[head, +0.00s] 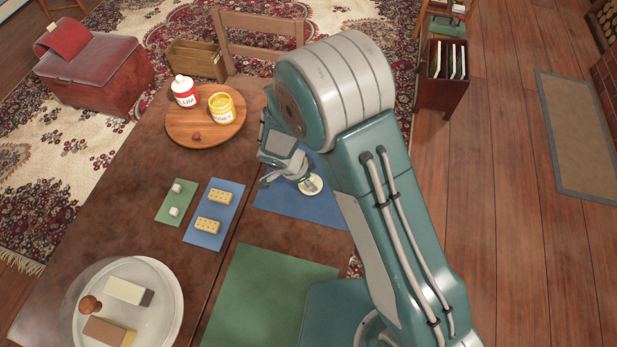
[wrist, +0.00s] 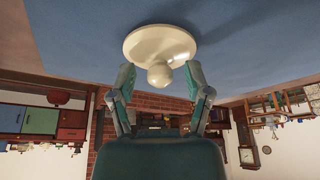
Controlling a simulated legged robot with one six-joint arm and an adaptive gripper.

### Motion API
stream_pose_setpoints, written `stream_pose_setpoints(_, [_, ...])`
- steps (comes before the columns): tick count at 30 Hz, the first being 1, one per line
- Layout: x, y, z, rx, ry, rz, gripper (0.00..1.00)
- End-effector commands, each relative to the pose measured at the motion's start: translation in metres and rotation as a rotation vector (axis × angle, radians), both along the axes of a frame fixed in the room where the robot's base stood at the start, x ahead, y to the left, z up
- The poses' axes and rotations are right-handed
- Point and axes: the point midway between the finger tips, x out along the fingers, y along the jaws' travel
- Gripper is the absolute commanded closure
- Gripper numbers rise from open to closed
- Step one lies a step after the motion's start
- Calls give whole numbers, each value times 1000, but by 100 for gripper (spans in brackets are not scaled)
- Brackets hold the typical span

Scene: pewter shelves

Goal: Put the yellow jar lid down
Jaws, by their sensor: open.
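The pale yellow jar lid (head: 313,185) lies flat on the blue mat (head: 325,212) at the table's right side. In the wrist view the lid (wrist: 150,42) shows its round disc and its knob. My gripper (wrist: 161,77) is open, with one fingertip on each side of the knob and visible gaps between. In the head view my gripper (head: 290,178) is just left of the lid, partly covered by my arm. The yellow jar (head: 221,108) stands without a lid on the round wooden board (head: 190,138).
A red-and-white lidded jar (head: 184,92) stands beside the yellow jar. Dominoes lie on a small blue mat (head: 203,236), white dice on a small green mat (head: 166,209). A round tray (head: 172,300) holds blocks. The large green mat (head: 262,295) is bare where visible.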

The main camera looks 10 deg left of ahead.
Motion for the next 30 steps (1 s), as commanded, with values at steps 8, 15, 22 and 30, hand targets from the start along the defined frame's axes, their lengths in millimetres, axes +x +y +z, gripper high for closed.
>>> stream_pose_setpoints(8, [-7,14,38,4,-5,2,36])
stream_pose_setpoints(15, [-18,30,83,3,-3,2,36])
stream_pose_setpoints(22, [-23,39,109,1,-2,1,36])
stream_pose_setpoints(30, [-24,39,112,1,1,0,36])
